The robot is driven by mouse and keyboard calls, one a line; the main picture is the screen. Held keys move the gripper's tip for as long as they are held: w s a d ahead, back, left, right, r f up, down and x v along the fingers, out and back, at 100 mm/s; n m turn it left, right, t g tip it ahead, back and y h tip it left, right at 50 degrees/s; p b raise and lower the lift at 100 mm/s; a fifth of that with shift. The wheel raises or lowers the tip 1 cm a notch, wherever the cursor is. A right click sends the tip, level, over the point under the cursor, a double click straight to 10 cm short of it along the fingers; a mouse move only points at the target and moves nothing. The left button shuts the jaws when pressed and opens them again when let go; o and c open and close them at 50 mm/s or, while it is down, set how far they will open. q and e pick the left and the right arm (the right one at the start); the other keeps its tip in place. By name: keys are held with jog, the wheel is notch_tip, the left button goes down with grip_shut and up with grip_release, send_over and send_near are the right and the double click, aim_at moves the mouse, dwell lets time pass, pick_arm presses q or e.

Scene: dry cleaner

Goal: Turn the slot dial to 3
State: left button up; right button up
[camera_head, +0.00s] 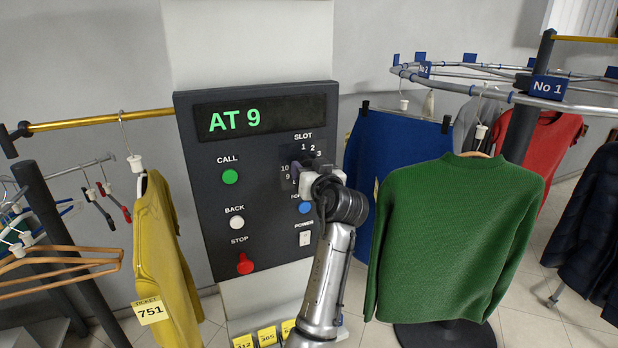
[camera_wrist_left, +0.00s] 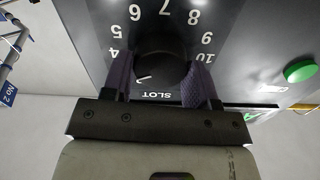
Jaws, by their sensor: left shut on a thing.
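The slot dial is a dark round knob on the grey control panel (camera_head: 215,180). In the head view it is mostly hidden behind my left gripper (camera_head: 312,178). In the left wrist view the slot dial (camera_wrist_left: 160,62) sits between the two purple-grey fingers of my left gripper (camera_wrist_left: 160,80), which are shut on it. A short white mark on the dial lies toward the lower left, on the side of the SLOT label. Numbers 4 to 10 show around it, upside down; 1, 2 and 3 show only in the head view. My right gripper is out of view.
The display (camera_head: 265,112) reads AT 9. A green CALL button (camera_head: 230,176), a white BACK button (camera_head: 237,223) and a red STOP button (camera_head: 245,264) are left of the dial. A yellow garment (camera_head: 160,250) and a green sweater (camera_head: 450,235) hang on either side.

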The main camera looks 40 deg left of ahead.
pick_arm(q)
jog(key=shift+n+b, duration=0.3)
jog(key=shift+n, duration=0.2)
dwell(0.3)
jog(key=o, duration=0.9)
jog(key=v, duration=1.4)
